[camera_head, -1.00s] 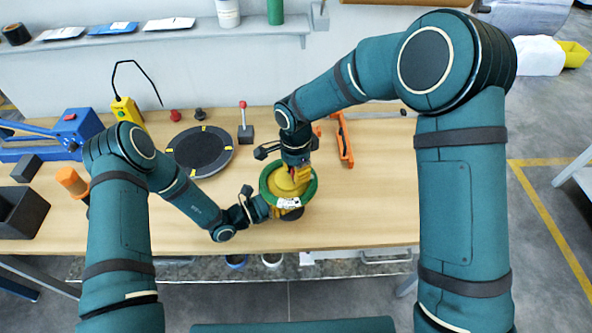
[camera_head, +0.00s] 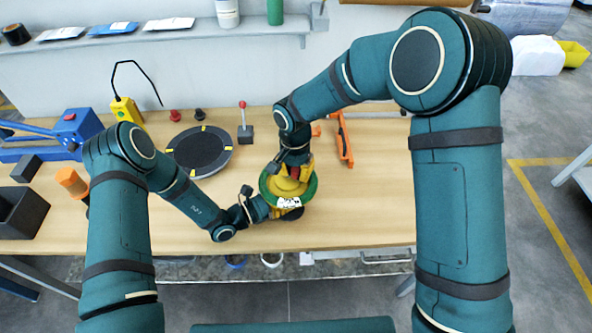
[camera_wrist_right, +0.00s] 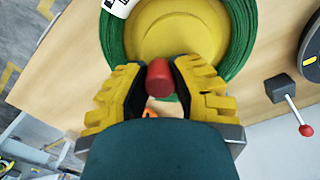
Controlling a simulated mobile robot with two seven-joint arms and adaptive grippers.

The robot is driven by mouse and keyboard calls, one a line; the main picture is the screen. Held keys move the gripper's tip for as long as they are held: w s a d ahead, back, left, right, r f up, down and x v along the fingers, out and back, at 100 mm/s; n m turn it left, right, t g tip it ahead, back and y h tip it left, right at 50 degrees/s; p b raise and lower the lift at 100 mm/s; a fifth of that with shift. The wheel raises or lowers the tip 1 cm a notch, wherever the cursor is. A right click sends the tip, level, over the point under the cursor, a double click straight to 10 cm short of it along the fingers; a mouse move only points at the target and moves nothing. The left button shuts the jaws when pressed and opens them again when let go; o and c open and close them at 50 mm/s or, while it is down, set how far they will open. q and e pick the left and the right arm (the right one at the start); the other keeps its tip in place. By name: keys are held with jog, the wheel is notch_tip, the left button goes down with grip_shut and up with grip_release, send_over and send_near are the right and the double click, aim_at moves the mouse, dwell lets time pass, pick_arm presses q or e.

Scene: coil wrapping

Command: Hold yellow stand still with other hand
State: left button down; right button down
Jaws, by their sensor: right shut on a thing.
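The yellow stand (camera_head: 283,187) is a round yellow body on the wooden table, with a green coil (camera_head: 309,193) around it. It also shows in the right wrist view (camera_wrist_right: 180,35), inside the green coil (camera_wrist_right: 240,45). My right gripper (camera_head: 293,174) is above the stand. In the right wrist view its yellow-padded fingers (camera_wrist_right: 159,85) are shut on a red knob (camera_wrist_right: 159,77). My left gripper (camera_head: 262,208) is low at the coil's left side, next to the stand. Its fingertips are partly hidden, and I cannot tell whether they touch or how far they are open.
A round dark plate (camera_head: 199,150) lies left of the stand. A small switch box with a red-tipped lever (camera_head: 245,133) stands behind. An orange tool (camera_head: 344,140) lies at the back right. The table's right part (camera_head: 385,200) is clear.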

jog(key=n, duration=0.7)
jog(key=shift+a, duration=0.1)
jog(key=n, duration=0.4)
pick_arm(q)
jog(key=shift+d, duration=0.1)
pick_arm(e)
jog(key=n, duration=0.3)
jog(key=shift+n, duration=0.3)
jog(key=n, duration=0.3)
jog(key=shift+n, duration=0.3)
jog(key=n, duration=0.3)
jog(key=shift+n, duration=0.3)
jog(key=n, duration=0.6)
jog(key=shift+n, duration=0.3)
